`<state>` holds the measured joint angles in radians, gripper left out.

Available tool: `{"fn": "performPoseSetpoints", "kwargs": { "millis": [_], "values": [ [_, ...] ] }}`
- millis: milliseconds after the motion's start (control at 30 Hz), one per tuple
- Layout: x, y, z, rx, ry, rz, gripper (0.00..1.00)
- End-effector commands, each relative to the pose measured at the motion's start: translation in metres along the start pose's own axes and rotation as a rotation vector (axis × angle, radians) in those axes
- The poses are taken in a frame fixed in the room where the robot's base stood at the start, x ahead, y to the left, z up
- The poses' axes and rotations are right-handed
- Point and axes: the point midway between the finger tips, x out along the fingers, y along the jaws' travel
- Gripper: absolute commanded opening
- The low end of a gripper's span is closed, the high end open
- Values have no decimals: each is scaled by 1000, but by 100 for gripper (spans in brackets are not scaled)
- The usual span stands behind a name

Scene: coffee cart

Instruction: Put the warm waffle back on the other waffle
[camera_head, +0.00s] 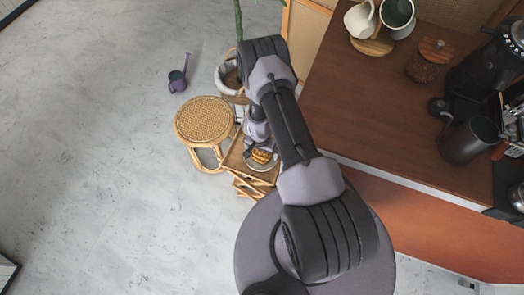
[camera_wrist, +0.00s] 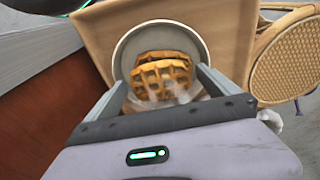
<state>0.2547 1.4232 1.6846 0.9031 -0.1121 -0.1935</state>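Two golden waffles show in the wrist view on a pale round plate (camera_wrist: 124,50). The nearer waffle (camera_wrist: 160,80) overlaps the one behind it (camera_wrist: 162,57), and faint whitish steam shows at its near edge. My gripper (camera_wrist: 161,76) has its two fingers wide apart, one on each side of the nearer waffle, with narrow gaps seeming to remain. Whether the nearer waffle rests fully on the other is hard to tell. In the head view the waffles (camera_head: 261,156) are small on the plate (camera_head: 262,165), with my gripper (camera_head: 256,149) close above, partly hidden by my arm.
The plate stands on a low wooden stand (camera_head: 236,160). A round woven stool (camera_head: 204,121) is at its left, and a potted plant's basket (camera_head: 229,84) behind. A brown counter (camera_head: 390,120) with cups and coffee gear fills the right.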

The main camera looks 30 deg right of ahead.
Motion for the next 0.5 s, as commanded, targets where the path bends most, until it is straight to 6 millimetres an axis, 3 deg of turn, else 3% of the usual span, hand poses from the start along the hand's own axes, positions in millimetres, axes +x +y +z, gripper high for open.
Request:
{"fn": "performPoseSetpoints", "kwargs": {
  "millis": [167,267,500],
  "values": [
    [-1,0,0,0,0,0,100],
    [-12,0,-1,0,0,0,100],
    [-82,-1,-2,-1,1,-1,100]
  ]
}}
